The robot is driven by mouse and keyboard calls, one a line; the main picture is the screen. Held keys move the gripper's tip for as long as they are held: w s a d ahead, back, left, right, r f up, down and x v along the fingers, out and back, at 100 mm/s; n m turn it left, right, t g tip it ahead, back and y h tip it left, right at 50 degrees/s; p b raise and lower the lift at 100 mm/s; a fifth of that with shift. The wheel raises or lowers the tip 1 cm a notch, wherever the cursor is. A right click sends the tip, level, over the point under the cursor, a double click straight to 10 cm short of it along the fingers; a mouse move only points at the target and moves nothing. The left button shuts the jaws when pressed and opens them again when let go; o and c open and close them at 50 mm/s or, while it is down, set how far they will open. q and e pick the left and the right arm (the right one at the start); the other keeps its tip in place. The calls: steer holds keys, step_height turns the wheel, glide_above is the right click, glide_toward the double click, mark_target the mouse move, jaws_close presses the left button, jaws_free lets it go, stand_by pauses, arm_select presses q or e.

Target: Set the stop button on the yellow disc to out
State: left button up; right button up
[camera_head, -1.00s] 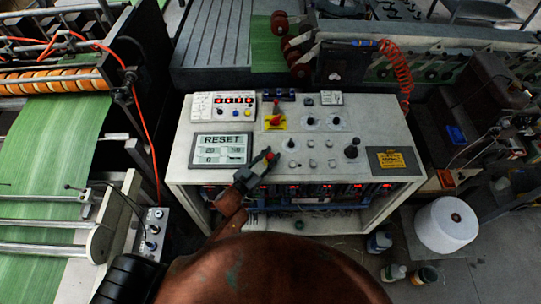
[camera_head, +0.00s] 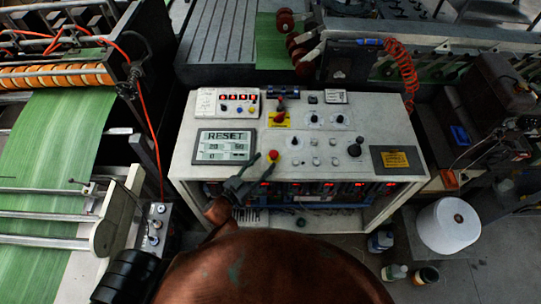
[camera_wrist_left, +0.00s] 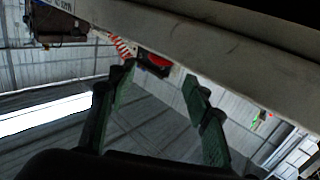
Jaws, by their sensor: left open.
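A dark red part (camera_wrist_left: 155,62) shows beyond the fingers there. My right gripper is out of view.
A red handle (camera_head: 280,117) on a yellow plate stands behind the button. Knobs and a black joystick (camera_head: 354,148) are to the right. The console's front edge (camera_head: 320,176) is close to my gripper.

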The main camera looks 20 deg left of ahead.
arm_select(q)
steer(key=v, duration=0.5)
steer(key=shift+s, duration=0.1)
stand_by(0.4)
